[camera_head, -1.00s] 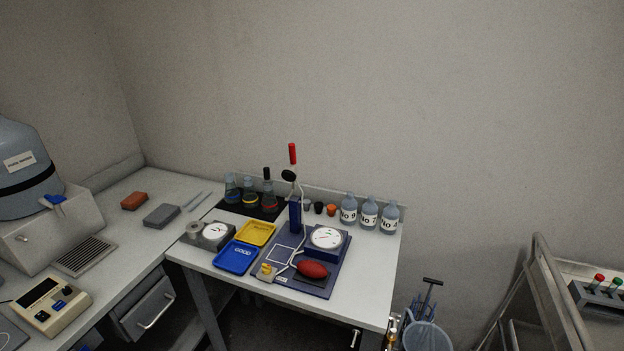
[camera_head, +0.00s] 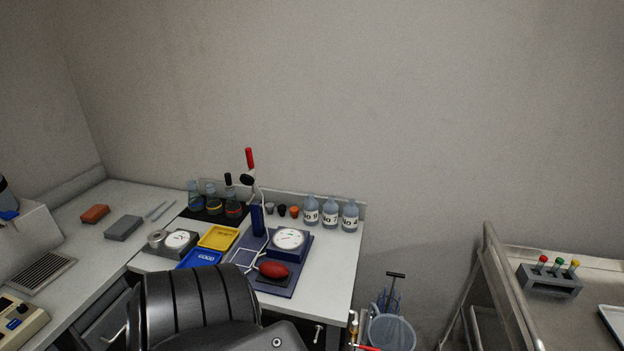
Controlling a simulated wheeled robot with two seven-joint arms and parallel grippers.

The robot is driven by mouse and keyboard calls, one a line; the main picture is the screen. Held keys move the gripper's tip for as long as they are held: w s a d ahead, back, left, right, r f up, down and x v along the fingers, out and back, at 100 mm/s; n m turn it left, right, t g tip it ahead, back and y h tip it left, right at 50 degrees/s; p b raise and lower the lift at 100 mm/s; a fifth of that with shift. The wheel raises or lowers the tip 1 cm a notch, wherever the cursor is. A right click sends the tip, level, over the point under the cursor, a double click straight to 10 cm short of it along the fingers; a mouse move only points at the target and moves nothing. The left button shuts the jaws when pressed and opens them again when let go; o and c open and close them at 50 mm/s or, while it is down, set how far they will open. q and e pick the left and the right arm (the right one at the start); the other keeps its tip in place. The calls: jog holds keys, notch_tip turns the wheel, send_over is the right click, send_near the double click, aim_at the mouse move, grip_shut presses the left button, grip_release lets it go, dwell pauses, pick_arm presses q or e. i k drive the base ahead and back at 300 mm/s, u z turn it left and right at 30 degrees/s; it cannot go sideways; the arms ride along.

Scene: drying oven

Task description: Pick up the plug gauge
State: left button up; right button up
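I cannot make out a plug gauge for certain. A grey rack (camera_head: 550,282) on the right-hand cart holds small upright pieces with red, green and yellow tops; they are too small to identify. Neither of my grippers shows.
The white bench (camera_head: 325,285) carries a dial instrument (camera_head: 288,240) with a red bulb (camera_head: 273,269), a yellow tray (camera_head: 219,237), a blue tray (camera_head: 199,259), flasks and bottles (camera_head: 330,214). A bucket (camera_head: 391,333) stands between bench and cart (camera_head: 508,285).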

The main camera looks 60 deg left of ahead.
aim_at(229, 185)
jog(key=z, duration=0.2)
jog(key=k, duration=1.35)
jog(key=u, duration=1.6)
jog(key=i, duration=0.5)
jog(key=u, duration=0.05)
